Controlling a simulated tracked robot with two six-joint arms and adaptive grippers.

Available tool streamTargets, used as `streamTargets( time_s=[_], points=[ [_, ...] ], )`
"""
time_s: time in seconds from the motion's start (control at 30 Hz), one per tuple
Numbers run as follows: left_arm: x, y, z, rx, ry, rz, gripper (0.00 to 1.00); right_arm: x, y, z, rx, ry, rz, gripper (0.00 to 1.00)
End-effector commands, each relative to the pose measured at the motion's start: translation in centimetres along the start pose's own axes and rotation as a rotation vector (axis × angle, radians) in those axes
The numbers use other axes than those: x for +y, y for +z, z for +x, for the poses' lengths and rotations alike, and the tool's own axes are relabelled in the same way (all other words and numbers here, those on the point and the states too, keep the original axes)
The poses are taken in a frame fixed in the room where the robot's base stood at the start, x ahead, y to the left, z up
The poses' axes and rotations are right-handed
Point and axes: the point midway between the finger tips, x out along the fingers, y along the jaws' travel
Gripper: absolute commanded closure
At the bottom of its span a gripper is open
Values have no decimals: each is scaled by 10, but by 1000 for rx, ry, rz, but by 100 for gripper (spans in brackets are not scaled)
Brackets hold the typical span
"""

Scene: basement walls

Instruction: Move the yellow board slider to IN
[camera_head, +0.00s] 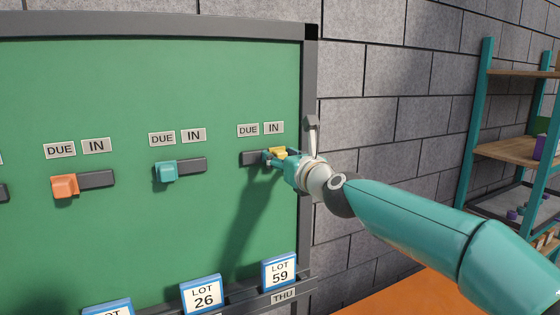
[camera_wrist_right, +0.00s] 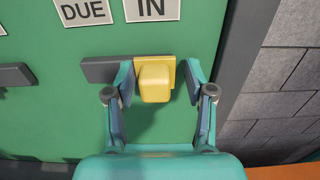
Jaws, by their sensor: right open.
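The yellow slider (camera_head: 279,153) sits at the right end of its dark track (camera_head: 250,159) on the green board, below the IN label (camera_head: 273,128). The DUE label (camera_head: 247,130) is above the track's left part. In the right wrist view the yellow slider (camera_wrist_right: 155,80) is under the IN label (camera_wrist_right: 152,8), with bare track (camera_wrist_right: 102,70) to its left. My right gripper (camera_head: 272,156) is open, with one finger on each side of the slider; it also shows in the right wrist view (camera_wrist_right: 160,85). I cannot tell whether either finger touches it. My left gripper is not in view.
An orange slider (camera_head: 64,186) and a teal slider (camera_head: 166,171) sit at the left ends of their tracks. Lot cards (camera_head: 279,272) stand on the lower ledge. The board's dark frame (camera_head: 309,90) is close right of the gripper. A shelf (camera_head: 510,150) stands farther right.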

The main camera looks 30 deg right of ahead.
Motion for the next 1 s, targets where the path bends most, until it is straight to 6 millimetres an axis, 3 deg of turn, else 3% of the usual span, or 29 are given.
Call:
streamTargets(
  time_s=[0.17,0.7,1.0],
  points=[
    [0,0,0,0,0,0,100,0,1,-14,-2,0,-1,46],
    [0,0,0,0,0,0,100,1,0,-108,-2,1,0,46],
    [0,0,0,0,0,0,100,1,-1,-118,0,1,-1,46]
  ],
)
